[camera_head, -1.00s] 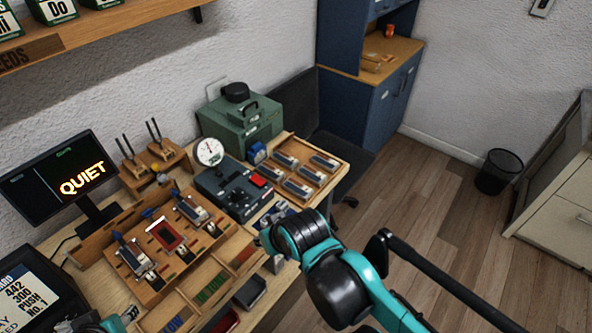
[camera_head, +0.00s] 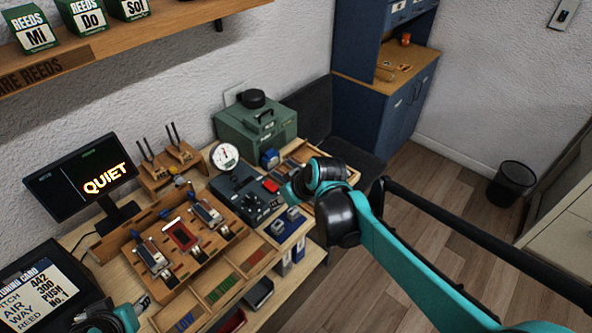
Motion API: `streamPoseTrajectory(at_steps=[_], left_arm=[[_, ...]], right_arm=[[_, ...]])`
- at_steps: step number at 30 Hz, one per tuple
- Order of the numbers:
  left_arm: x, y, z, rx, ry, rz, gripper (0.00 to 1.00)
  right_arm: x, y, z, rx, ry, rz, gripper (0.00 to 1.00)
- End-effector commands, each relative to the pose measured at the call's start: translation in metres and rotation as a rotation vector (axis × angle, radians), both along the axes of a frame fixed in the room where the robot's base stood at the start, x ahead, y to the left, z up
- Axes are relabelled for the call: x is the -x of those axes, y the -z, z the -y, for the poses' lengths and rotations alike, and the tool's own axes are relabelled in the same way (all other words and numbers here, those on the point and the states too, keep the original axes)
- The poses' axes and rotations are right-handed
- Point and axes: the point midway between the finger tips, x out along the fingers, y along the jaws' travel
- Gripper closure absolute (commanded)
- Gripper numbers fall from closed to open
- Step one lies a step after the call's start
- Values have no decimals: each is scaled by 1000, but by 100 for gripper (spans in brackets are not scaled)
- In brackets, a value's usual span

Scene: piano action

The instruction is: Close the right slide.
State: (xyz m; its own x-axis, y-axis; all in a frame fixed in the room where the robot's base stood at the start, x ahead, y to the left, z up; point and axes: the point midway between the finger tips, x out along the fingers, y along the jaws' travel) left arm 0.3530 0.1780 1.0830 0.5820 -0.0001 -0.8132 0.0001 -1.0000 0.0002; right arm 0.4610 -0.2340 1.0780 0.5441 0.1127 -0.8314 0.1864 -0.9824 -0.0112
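The wooden tuning jig (camera_head: 190,262) stands on the bench. Two grey-and-blue metal slides lie along it, the left one (camera_head: 151,255) and the right one (camera_head: 207,214), with a dark red block (camera_head: 181,236) between them. How far the right slide is open is too small to tell.
A monitor (camera_head: 82,178) reads QUIET. A dial gauge (camera_head: 225,157) and a dark control box (camera_head: 245,198) with a red button stand behind the jig. A green case (camera_head: 255,130) is at the back. Compartments with coloured strips (camera_head: 220,288) line the front.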

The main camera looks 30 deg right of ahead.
Motion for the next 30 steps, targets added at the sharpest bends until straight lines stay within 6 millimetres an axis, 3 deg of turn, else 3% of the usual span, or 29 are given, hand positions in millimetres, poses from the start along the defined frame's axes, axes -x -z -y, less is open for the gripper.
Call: streamPoseTrajectory(at_steps=[9,15,30], left_arm=[[0,-19,0,0,0,0,60],[0,-26,0,0,0,0,60],[0,-29,0,0,0,0,60]], right_arm=[[-44,1,43,-8,-79,32,67],[-62,7,66,-9,-123,58,67],[-71,12,78,-8,-149,76,67]])
